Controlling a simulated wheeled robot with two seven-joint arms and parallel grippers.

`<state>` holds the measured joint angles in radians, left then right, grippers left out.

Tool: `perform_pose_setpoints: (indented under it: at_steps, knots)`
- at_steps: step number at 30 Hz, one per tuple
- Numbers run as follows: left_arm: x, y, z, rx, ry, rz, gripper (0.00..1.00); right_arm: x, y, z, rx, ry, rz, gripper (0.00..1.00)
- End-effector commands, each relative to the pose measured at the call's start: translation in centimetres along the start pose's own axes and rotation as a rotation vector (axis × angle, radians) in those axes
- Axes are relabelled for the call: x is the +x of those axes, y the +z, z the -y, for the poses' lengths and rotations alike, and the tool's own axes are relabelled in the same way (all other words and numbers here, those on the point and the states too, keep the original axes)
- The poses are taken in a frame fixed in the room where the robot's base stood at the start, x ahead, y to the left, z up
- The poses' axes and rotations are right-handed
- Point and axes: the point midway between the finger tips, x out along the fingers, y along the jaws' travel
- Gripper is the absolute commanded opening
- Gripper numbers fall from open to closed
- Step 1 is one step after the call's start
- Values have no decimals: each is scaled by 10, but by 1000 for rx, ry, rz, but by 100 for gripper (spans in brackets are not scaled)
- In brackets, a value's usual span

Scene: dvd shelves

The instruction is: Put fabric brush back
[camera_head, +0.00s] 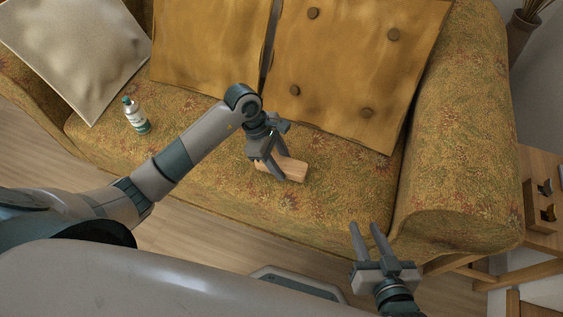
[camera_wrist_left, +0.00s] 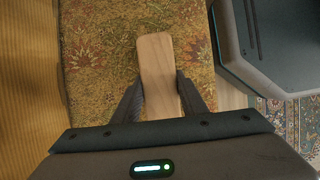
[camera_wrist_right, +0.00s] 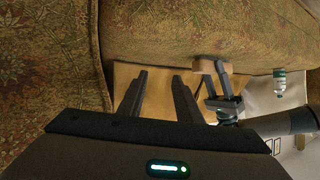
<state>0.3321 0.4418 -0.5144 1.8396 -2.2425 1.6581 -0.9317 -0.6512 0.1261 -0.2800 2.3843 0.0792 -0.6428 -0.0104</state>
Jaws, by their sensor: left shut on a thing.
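The fabric brush (camera_head: 284,169) shows as a light wooden block at the sofa seat. My left gripper (camera_head: 272,168) is shut on it, with a finger on each side. In the left wrist view the brush (camera_wrist_left: 158,70) points away between the two fingers (camera_wrist_left: 158,98); its bristles are hidden. Whether it touches the seat is hard to tell. The brush (camera_wrist_right: 212,66) also shows in the right wrist view. My right gripper (camera_head: 369,238) is open and empty in front of the sofa, near its right arm.
The patterned sofa (camera_head: 346,184) carries yellow cushions (camera_head: 345,60) and a pale cushion (camera_head: 75,45). A white and green bottle (camera_head: 135,115) stands on the seat at left. A wooden shelf (camera_head: 541,165) with small dark holders stands right of the sofa. The seat's middle is mostly clear.

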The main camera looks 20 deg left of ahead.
Motion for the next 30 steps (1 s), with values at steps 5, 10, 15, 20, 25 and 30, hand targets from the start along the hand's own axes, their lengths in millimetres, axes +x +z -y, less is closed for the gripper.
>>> perform_pose_setpoints:
  at_steps: [5, 10, 15, 20, 25, 30]
  knots:
    - [1, 0, 0, 0, 0, 0, 43, 1, -4, 1, -4, -1, -23, 31]
    - [1, 0, 0, 0, 0, 0, 57, 0, -5, 1, -4, -2, -27, 31]
    - [1, 0, 0, 0, 0, 0, 57, 0, -5, 1, -4, -2, -24, 31]
    - [0, 0, 0, 0, 0, 0, 57, 0, -3, 2, -2, -3, -13, 31]
    - [-12, 0, -1, 2, 3, -2, 57, -1, 5, 0, 2, -1, 30, 31]
    - [-38, 0, -1, 2, 3, -2, 57, -4, 16, -4, 14, 9, 93, 31]
